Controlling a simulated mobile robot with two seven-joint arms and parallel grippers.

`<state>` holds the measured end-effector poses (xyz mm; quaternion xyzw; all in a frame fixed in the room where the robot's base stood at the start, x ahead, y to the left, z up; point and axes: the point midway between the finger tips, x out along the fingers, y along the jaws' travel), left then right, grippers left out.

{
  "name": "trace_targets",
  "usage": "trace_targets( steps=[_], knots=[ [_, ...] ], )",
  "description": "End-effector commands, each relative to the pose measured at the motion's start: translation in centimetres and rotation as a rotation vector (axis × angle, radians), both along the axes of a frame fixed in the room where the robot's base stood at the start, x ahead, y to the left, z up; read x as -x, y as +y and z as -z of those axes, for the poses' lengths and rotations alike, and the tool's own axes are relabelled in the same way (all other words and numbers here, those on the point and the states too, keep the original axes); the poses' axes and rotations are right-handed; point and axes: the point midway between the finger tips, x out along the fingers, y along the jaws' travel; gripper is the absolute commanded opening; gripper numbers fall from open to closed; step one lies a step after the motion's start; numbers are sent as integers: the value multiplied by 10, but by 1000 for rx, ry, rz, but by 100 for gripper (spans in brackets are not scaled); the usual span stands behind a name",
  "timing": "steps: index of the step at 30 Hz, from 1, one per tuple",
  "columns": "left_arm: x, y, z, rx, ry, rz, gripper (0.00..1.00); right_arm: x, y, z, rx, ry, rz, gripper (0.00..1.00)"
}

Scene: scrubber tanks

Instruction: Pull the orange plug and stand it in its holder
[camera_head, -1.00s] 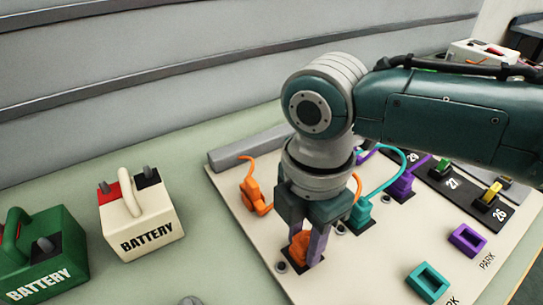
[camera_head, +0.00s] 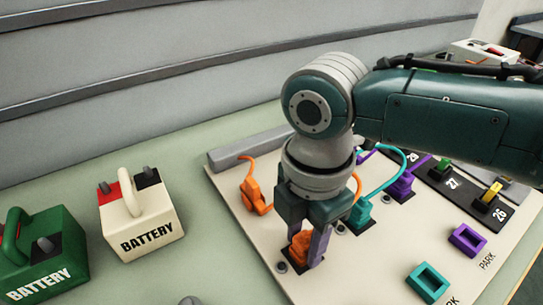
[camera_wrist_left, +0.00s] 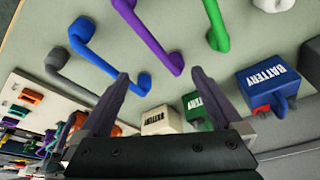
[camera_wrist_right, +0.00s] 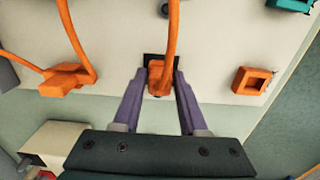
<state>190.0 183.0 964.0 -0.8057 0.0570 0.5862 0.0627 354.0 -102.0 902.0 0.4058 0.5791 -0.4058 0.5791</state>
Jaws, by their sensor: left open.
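The orange plug (camera_head: 299,246) sits on a black square socket (camera_head: 286,267) at the panel's near left; it also shows in the right wrist view (camera_wrist_right: 159,78). My right gripper (camera_head: 304,255) points down with one finger on each side of the plug, closed in against it. An orange cable rises from the plug. The square orange holder (camera_wrist_right: 252,80) stands to the right in the right wrist view and looks empty. It cannot be made out in the head view. My left gripper (camera_wrist_left: 160,73) is open and empty, seen only in its wrist view.
Another orange connector (camera_head: 256,193) lies on the panel (camera_head: 390,240). A teal plug (camera_head: 361,212) with a cable is close right of my right gripper. Teal (camera_head: 428,282) and purple (camera_head: 467,240) holders stand further right. White (camera_head: 140,220) and green (camera_head: 45,250) batteries stand left.

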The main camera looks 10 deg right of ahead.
Motion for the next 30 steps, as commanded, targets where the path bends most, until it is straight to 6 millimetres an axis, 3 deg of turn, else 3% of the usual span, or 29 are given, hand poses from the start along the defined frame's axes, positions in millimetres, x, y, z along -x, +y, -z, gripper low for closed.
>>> trace_targets(
  steps=[2, 15, 23, 30],
  knots=[
    [0, 0, 0, 0, 0, 0, 100, 0, 0, 0, 0, 0, 0, 52],
    [0, 0, 0, 0, 0, 0, 100, 0, 0, 0, 0, 0, 0, 100],
    [0, 0, -1, 0, 0, 0, 100, 0, 0, -2, 0, -1, 0, 100],
    [0, 0, -11, 0, 0, 0, 100, -1, 0, -39, -2, -5, -1, 100]
  ],
)
